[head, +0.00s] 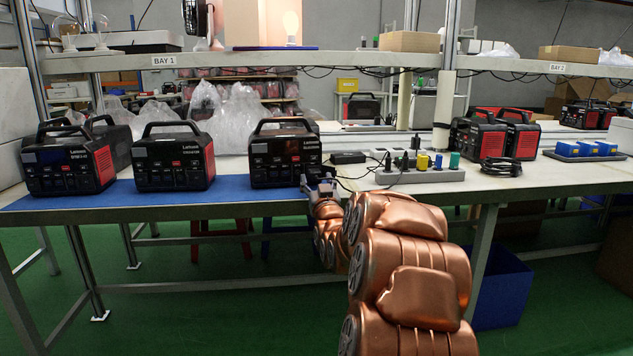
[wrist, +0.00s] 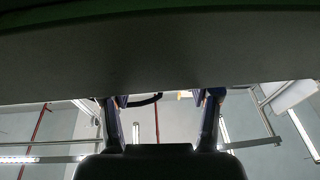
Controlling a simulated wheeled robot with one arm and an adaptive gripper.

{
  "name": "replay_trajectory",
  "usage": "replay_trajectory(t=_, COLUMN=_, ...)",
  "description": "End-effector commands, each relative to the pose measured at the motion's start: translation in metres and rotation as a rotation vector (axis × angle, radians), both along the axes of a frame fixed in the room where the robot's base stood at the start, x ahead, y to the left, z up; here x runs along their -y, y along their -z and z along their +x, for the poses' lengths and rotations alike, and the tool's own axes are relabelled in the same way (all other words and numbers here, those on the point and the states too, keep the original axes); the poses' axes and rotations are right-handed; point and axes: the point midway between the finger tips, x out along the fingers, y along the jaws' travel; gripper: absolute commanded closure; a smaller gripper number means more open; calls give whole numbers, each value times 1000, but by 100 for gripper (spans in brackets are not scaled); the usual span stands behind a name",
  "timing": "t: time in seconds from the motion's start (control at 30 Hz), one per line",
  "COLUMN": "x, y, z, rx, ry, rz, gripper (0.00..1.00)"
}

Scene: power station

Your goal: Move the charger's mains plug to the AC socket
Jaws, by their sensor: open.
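Three black and red power stations stand in a row on a blue mat (head: 130,193): left (head: 68,165), middle (head: 172,162) and right (head: 286,158). Their front panels have sockets too small to tell apart. A black charger brick (head: 348,157) lies right of the right station, with dark cables nearby. A grey power strip (head: 420,175) holds several plugs, including black ones (head: 402,161); I cannot tell which is the charger's mains plug. My gripper (head: 318,184) is at the table's front edge, by the right station's lower right corner. In the wrist view its fingers (wrist: 162,103) are apart, with no plug visible between them.
Yellow (head: 422,161) and blue plugs stand on the strip. Coiled black cable (head: 502,167) and more power stations (head: 495,135) are farther right. A shelf (head: 250,58) crosses above the table, with an upright post (head: 446,100). A dark surface (wrist: 160,50) fills the wrist view's upper half.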

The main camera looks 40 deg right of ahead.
Motion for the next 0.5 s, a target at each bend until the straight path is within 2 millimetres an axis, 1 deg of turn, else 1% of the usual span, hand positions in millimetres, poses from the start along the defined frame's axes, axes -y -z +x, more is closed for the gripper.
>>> replay_trajectory(t=0.27, x=-13, y=6, z=-20, rx=1, ry=1, rz=0, gripper=38)
replay_trajectory(t=0.5, x=-29, y=13, z=-45, rx=-1, ry=0, rz=-1, gripper=38)
